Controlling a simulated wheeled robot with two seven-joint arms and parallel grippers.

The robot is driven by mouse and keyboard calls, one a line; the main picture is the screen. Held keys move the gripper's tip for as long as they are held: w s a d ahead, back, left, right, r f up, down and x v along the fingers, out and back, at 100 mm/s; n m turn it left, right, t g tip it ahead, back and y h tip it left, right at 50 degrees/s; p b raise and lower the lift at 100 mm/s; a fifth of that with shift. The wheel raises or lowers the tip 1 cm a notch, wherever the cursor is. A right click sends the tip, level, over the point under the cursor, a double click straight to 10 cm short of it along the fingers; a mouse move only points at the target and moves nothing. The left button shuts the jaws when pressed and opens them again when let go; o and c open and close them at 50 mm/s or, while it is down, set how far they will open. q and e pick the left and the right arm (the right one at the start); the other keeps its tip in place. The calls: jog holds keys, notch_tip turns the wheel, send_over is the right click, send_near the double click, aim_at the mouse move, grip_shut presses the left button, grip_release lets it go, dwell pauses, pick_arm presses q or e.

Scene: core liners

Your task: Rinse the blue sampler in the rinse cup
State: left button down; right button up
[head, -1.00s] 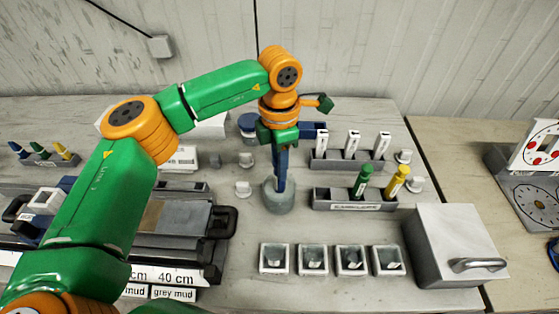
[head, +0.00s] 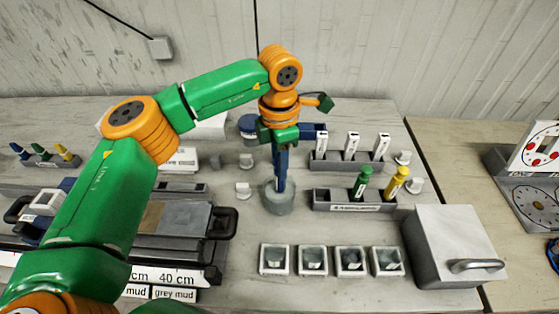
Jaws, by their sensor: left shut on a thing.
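The blue sampler (head: 281,166) hangs upright, long and narrow, from my left gripper (head: 281,141). The gripper is shut on its upper part and covers its top. The rinse cup (head: 279,205) is a grey, see-through round cup standing on the table, directly below the gripper. The sampler's lower end shows inside the cup's outline and seems to be in its mouth; I cannot tell how deep, or whether it touches the wall. My right gripper is not in view.
A rack (head: 349,202) with green and yellow samplers stands right of the cup, with a rack of white-labelled items (head: 346,160) behind it. Several square white cups (head: 311,261) line the front. A grey box (head: 452,249) stands at right. A dark tray (head: 178,234) lies left.

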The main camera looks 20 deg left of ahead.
pick_arm(q)
jog(key=shift+f+b, duration=0.3)
jog(key=shift+f, duration=0.25)
jog(key=shift+r, duration=0.1)
jog(key=shift+r+p, duration=0.65)
jog(key=shift+r, duration=0.05)
notch_tip(320, 180, up, 9)
jog(key=p, duration=0.7)
jog(key=shift+f, duration=0.25)
